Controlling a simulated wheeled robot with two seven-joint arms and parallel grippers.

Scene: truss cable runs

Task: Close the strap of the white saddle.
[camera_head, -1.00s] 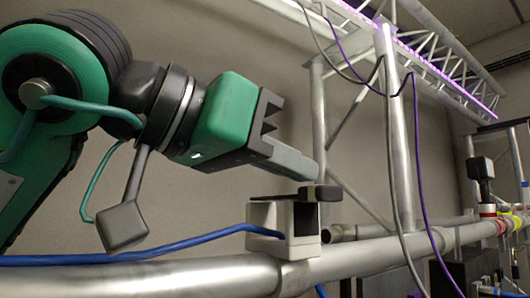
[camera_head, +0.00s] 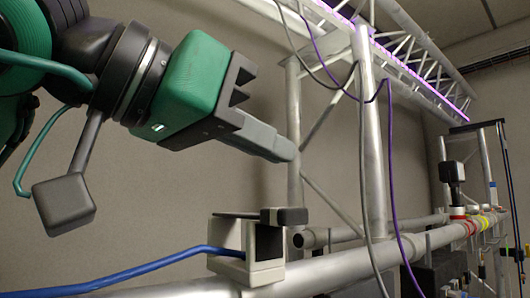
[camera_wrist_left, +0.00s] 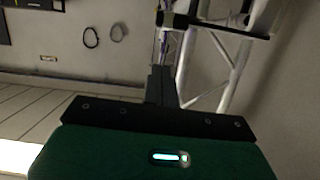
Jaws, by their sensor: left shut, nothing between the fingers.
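The white saddle (camera_head: 229,262) sits on the horizontal truss tube at the lower middle of the head view. Its dark strap (camera_head: 285,216) lies across the top, with a thick black end at the right side. Whether the strap is latched cannot be told. A blue cable (camera_head: 150,264) runs from the left into the saddle. My left gripper (camera_head: 288,152) is shut and empty, above the strap end and apart from it. My right gripper is not in view.
An upright truss tube (camera_head: 371,150) stands right of the saddle, with grey and purple cables (camera_head: 393,190) hanging by it. A black device (camera_head: 455,175) and coloured rings (camera_head: 470,226) are farther right on the tube.

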